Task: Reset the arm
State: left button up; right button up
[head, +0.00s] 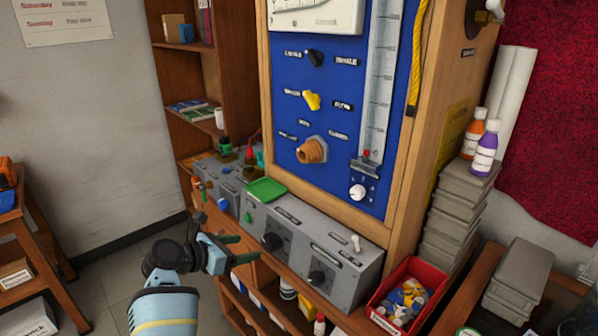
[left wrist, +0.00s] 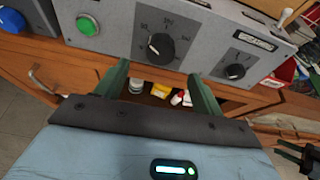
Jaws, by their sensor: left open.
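My left arm comes in from the bottom left of the head view. Its gripper (head: 238,249) is open and empty, in front of the grey control boxes and beside the shelf edge below them. In the left wrist view the two dark green fingers of the left gripper (left wrist: 160,88) stand wide apart with nothing between them. Beyond them are a grey box (left wrist: 205,40) with black dials and a green button (left wrist: 88,25). A dark pronged part (left wrist: 298,156) at the right edge may be my right gripper; its jaw state is unclear.
A blue panel (head: 345,130) with a yellow knob and orange fitting stands behind the boxes. A red bin (head: 408,295) of small parts is at the right. A stack of grey cases (head: 455,215) carries two bottles. Open floor (head: 105,275) lies left of the arm.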

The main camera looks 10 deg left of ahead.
pick_arm(q)
jog(key=s+a+f+m+g+y, duration=0.1)
jog(key=s+a+f+m+y, duration=0.15)
jog(key=s+f+m, duration=0.65)
jog(key=s+a+f+m+y, duration=0.1)
jog(key=s+f+m+y, duration=0.5)
jog(key=f, duration=0.5)
jog(key=s+d+f+m+h, duration=0.1)
jog(key=s+d+f+m, duration=0.1)
jog(key=s+m, duration=0.6)
jog(key=s+d+f+m+h, duration=0.1)
jog(key=s+d+m, duration=0.3)
jog(key=s+m, duration=0.4)
jog(key=s, duration=0.5)
jog(key=shift+s+d+f, duration=0.25)
jog(key=shift+s+f, duration=0.15)
